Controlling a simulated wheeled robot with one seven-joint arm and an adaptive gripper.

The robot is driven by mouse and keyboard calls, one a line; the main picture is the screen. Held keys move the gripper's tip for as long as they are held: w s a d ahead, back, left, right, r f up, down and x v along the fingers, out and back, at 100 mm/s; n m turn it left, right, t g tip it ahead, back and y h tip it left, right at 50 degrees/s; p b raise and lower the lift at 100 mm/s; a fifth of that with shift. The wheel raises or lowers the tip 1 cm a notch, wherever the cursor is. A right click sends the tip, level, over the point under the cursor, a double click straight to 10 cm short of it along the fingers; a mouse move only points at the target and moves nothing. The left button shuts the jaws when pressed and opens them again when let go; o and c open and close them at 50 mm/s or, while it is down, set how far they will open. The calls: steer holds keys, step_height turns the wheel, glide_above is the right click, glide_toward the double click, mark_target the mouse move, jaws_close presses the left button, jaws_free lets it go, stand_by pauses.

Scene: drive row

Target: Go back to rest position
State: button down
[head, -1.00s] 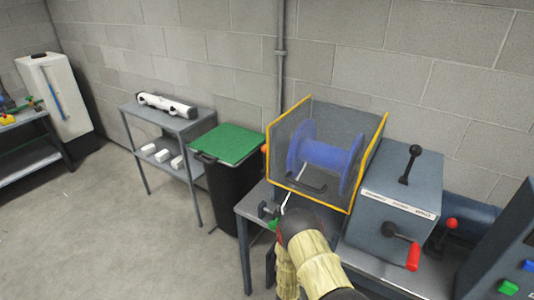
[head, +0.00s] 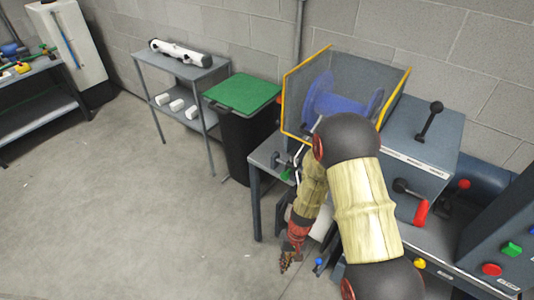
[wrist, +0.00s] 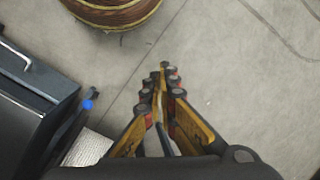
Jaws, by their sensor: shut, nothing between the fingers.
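My gripper (head: 286,262) hangs low in front of the bench in the head view, below my bent arm, pointing down toward the floor. In the wrist view my gripper (wrist: 164,78) has its fingers together, with nothing between them and bare concrete floor beyond the tips.
A bench (head: 258,160) bears a yellow-edged guard with a blue spool (head: 335,100), and a grey box with a black lever and a red-handled crank (head: 420,211). A green-lidded bin (head: 243,94) and a grey shelf (head: 185,62) stand left. Open floor (head: 110,200) lies left and front.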

steer(key=s+d+r+t, duration=0.2)
steer(key=s+d+r, duration=0.2)
steer(key=r, duration=1.1)
steer(key=s+d+r+t+h, duration=0.1)
steer(key=s+d+r+t, duration=0.2)
steer(key=r, duration=1.3)
steer(key=s+d+r+m+t+h, duration=0.1)
steer(key=s+d+r+t, duration=0.2)
steer(key=r, duration=1.2)
steer(key=shift+s+d+r, duration=0.3)
steer(key=shift+s+d, duration=0.8)
steer(key=shift+d, duration=0.05)
